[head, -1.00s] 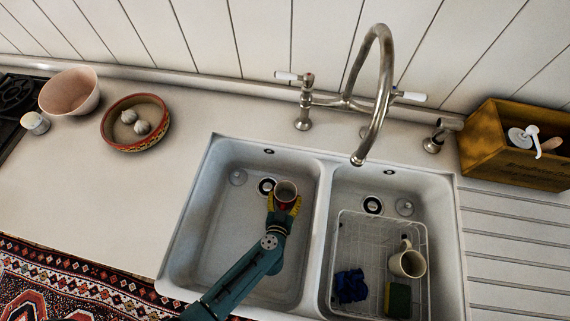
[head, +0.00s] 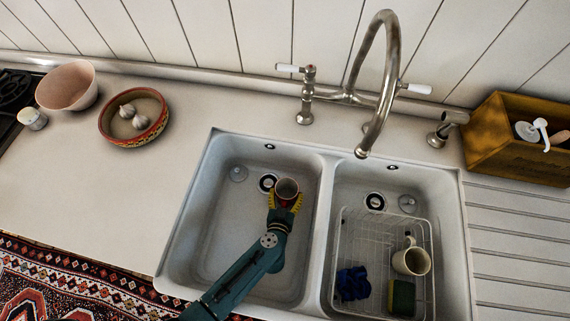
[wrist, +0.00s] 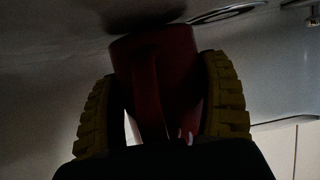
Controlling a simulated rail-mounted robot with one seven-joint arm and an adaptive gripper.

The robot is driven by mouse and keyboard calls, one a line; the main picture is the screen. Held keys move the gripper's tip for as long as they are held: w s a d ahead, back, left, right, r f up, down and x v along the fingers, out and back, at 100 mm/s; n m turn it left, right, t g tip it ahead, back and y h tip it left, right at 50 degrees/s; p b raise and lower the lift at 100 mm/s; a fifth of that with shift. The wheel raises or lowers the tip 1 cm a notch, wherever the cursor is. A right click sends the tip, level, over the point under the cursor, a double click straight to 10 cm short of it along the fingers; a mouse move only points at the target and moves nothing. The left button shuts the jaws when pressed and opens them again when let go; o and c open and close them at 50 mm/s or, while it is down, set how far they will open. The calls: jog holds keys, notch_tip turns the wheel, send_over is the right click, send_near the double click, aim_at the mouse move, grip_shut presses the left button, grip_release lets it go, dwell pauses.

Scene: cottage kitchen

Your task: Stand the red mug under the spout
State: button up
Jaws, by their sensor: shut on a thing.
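The red mug (head: 287,187) is upright in the left sink basin (head: 225,235), beside its drain. My gripper (head: 285,201) is shut on it, with yellow fingers on either side. In the wrist view the dark red mug (wrist: 160,75) fills the space between the two ribbed fingers, and its handle appears to face the palm. I cannot tell whether the mug touches the basin floor. The metal spout (head: 362,152) arches from the back and its tip hangs near the divider between the basins, right of the mug.
The right basin holds a wire rack (head: 345,235) with a cream mug (head: 411,261), a blue cloth (head: 353,283) and a sponge (head: 403,297). The divider (head: 325,230) stands between the basins. A wooden box (head: 500,150) and a garlic bowl (head: 150,135) sit on the counter.

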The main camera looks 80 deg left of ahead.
jog(key=shift+s+d+f, duration=0.25)
jog(key=shift+f, duration=0.4)
jog(key=shift+s+d+f, duration=0.2)
jog(key=shift+d+f, duration=0.05)
jog(key=shift+f, duration=0.35)
jog(key=o, duration=1.1)
jog(key=shift+c, duration=0.2)
jog(key=shift+o, duration=0.4)
jog(key=shift+f, duration=0.1)
jog(key=shift+d, duration=0.1)
jog(key=shift+w+d+r, duration=0.1)
jog(key=shift+d+r, duration=0.05)
jog(key=shift+r, duration=0.3)
jog(key=v, duration=0.2)
jog(key=r+v, duration=0.1)
jog(key=v, duration=0.3)
jog(key=shift+r, duration=0.6)
